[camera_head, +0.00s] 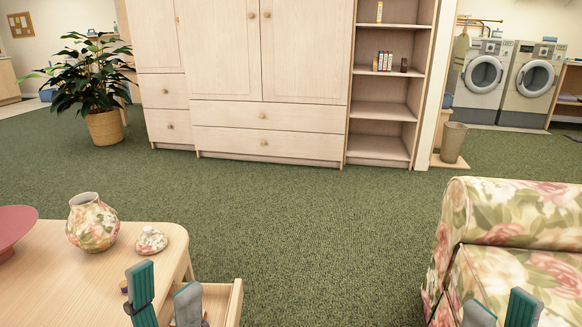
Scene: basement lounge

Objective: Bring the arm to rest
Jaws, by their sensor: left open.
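My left gripper (164,294) shows at the bottom left with its two teal and grey fingers apart. It is in front of the wooden coffee table's corner (165,262), over an open drawer (236,298) at the table's side. I see nothing between its fingers. My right gripper (500,308) shows at the bottom right, in front of the floral armchair (510,215). Its two fingertips are apart with nothing seen between them. The rest of both arms is out of view.
On the table stand a floral vase (93,226), a floral lid (151,241) and a dark pink bowl (14,228). Green carpet (310,225) lies clear ahead up to a wooden cabinet (265,60). A potted plant (104,127) stands at the back left.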

